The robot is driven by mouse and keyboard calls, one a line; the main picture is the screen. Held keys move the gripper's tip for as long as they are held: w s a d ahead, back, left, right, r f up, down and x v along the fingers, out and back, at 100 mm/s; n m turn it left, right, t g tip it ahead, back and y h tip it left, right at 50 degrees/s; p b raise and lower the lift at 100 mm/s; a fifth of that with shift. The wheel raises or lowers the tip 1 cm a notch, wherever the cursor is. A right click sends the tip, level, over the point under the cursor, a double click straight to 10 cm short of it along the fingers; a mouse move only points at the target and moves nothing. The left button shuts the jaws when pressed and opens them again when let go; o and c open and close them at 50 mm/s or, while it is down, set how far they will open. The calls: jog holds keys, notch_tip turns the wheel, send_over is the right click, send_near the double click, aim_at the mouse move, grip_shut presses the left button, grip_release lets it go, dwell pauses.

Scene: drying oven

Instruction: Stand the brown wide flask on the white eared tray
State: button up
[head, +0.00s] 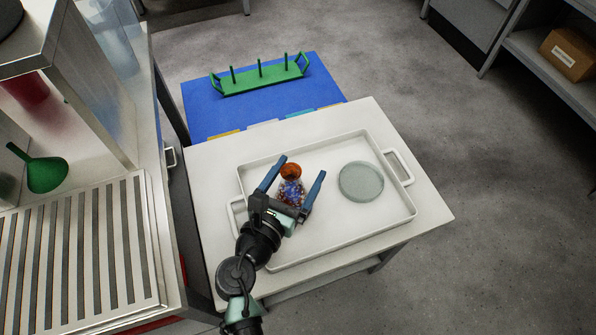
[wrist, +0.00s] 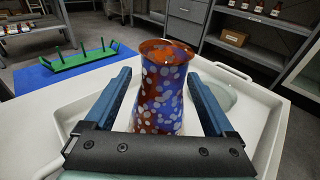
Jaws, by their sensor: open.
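The flask (head: 291,188) has an orange-brown mouth and a body speckled in red-brown, blue and white. It is upright over the left part of the white eared tray (head: 335,240), and it appears to stand on the tray floor. In the wrist view the flask (wrist: 163,88) is between the two blue fingers, with its base hidden behind the gripper's palm bar. My gripper (head: 300,168) is open around the flask, with a gap visible on each side. The tray's rim and an ear also show in the wrist view (wrist: 262,110).
A clear round dish (head: 361,181) lies on the tray to the right of the flask. A green rack (head: 262,77) with pegs is on the blue surface behind. A green funnel (head: 42,172) is on the bench at left. The tray's front right is bare.

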jog(key=p+v, duration=0.2)
jog(key=v, duration=1)
